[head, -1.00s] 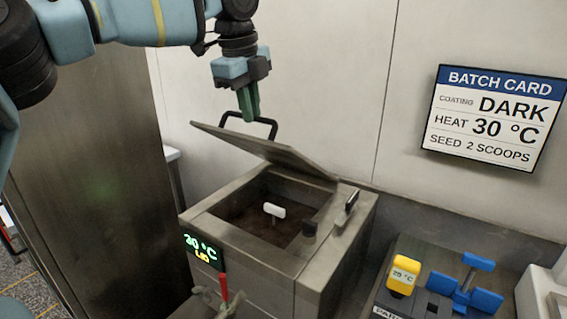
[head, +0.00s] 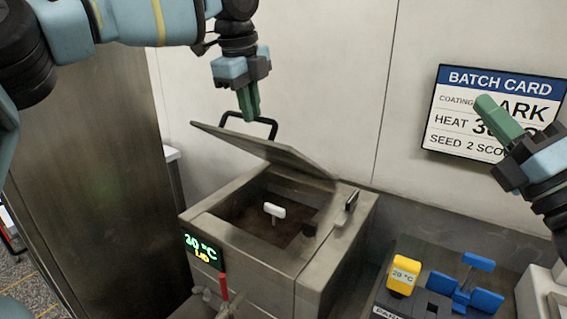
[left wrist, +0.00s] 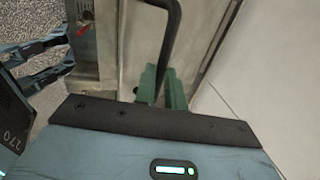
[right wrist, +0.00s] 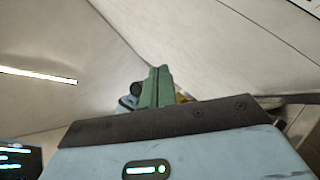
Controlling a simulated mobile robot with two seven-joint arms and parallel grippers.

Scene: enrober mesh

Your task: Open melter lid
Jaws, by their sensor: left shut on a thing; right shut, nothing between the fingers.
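The melter (head: 250,265) is a grey metal box in the middle of the head view. Its flat lid (head: 265,150) stands tilted up, raised at the left and low at the right. The opening shows a dark brown inside with a white-handled thing (head: 274,210) in it. My left gripper (head: 249,112) is shut on the black lid handle (head: 266,122); the handle also shows in the left wrist view (left wrist: 170,40). My right gripper (head: 484,104) is shut and empty in the air at the right, in front of the batch card.
The batch card (head: 450,135) hangs on the wall, partly covered. A lit display (head: 203,248) and a red-handled tap (head: 224,287) are on the melter's front. A yellow block (head: 404,275) and blue pieces (head: 478,285) stand at the lower right. A tall metal cabinet (head: 100,190) is at the left.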

